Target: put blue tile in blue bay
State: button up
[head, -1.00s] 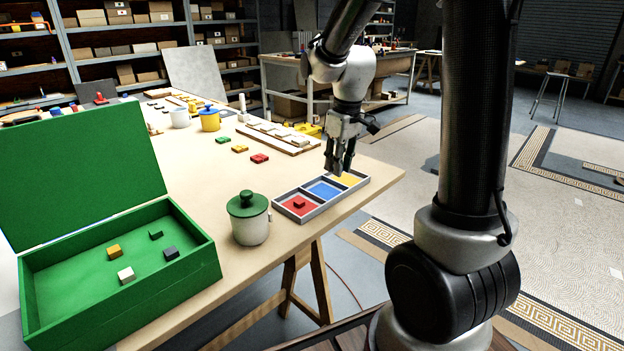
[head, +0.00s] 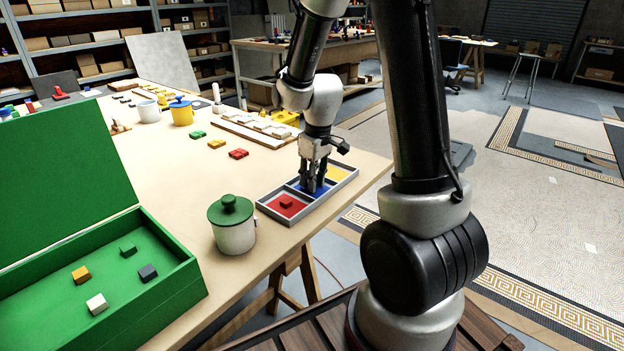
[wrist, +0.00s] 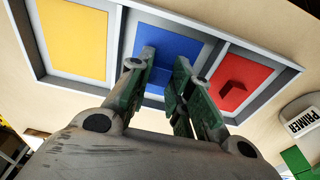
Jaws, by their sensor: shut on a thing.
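The tray (head: 265,205) has a red, a blue and a yellow bay. My gripper (head: 312,187) points down into the middle, blue bay (wrist: 183,46). The gripper is shut on the blue tile, low at the bay floor; whether the tile touches the floor I cannot tell. The fingers hide the tile in the head view.
A red tile (head: 286,201) sits in the red bay; the yellow bay (wrist: 73,40) is empty. A green-lidded jar (head: 232,225) stands left of the tray. An open green box (head: 180,285) holds several small blocks. Green, yellow and red tiles (head: 238,153) lie farther back.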

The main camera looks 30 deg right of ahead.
jog(key=shift+f, duration=0.2)
jog(key=o, duration=0.8)
jog(key=shift+f, duration=0.1)
jog(key=shift+c, duration=0.2)
notch_tip(320, 180, up, 12)
jog(key=s, duration=0.1)
jog(key=s+r+m+t, duration=0.1)
jog(key=s+r, duration=0.2)
jog(key=s, duration=0.3)
jog(key=s+r+m+t, duration=0.1)
jog(key=s+r+m, duration=0.1)
jog(key=s, duration=0.5)
jog(key=s+d+r+m, duration=0.1)
jog(key=s+r, duration=0.2)
jog(key=s, duration=0.4)
jog(key=shift+s+r+t+h, duration=0.25)
jog(key=shift+r+t+h, duration=0.05)
jog(key=shift+t, duration=0.1)
